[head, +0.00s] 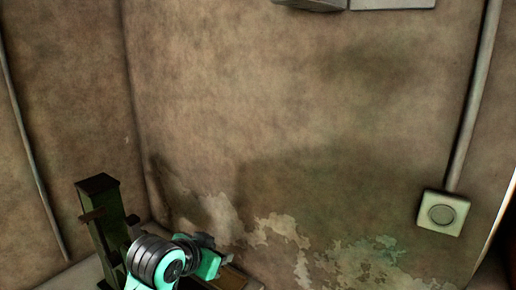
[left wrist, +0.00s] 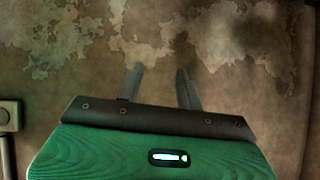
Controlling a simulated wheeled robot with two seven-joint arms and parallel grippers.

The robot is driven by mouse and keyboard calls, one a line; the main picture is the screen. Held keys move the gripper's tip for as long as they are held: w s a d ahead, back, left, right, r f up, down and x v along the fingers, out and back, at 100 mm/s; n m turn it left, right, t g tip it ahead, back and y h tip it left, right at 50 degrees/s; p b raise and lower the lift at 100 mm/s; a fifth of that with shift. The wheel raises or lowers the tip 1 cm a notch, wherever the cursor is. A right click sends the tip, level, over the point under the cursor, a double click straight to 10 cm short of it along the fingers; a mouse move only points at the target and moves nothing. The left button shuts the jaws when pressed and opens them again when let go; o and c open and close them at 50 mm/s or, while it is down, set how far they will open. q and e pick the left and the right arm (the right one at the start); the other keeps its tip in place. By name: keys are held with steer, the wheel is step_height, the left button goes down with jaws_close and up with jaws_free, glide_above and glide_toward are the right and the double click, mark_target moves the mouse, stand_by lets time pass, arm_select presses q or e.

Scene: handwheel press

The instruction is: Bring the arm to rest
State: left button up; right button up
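My left arm comes in at the bottom left of the head view, with its dark left gripper (head: 205,240) low in front of the wall. In the left wrist view the two grey fingers of the left gripper (left wrist: 161,72) stand apart with nothing between them; only the stained wall shows beyond. A dark green upright post (head: 100,208), which looks like part of the press, stands left of my arm. My arm hides its lower part. No handwheel can be made out. My right gripper is in neither view.
A brown flat surface (head: 232,278) shows beside my arm at the bottom. The peeling wall (head: 290,130) closes off the back. A pale wall box (head: 443,212) with a round face hangs at the right, below a pipe (head: 473,100). The space before the wall looks clear.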

arm_select(q)
steer(key=s+a+f+n+g+y, duration=0.1)
steer(key=s+a+f+n, duration=0.15)
steer(key=s+f, duration=0.5)
steer(key=s+a+f+n+g+y, duration=0.15)
steer(key=s+a+f, duration=0.3)
steer(key=f, duration=0.65)
steer(key=s+a+f+g+y, duration=0.1)
steer(key=s+a+f+g, duration=0.15)
steer(key=s+f, duration=0.45)
steer(key=s+a+f+g+y, duration=0.15)
steer(key=s+a, duration=0.25)
steer(key=s, duration=0.8)
step_height(320, 180, down, 31)
steer(key=g, duration=0.1)
steer(key=s+a+f+g, duration=0.1)
steer(key=s+a+f, duration=0.2)
steer(key=s+f, duration=1.7)
steer(key=shift+a+f, duration=0.15)
steer(key=shift+f, duration=0.05)
steer(key=shift+w, duration=0.1)
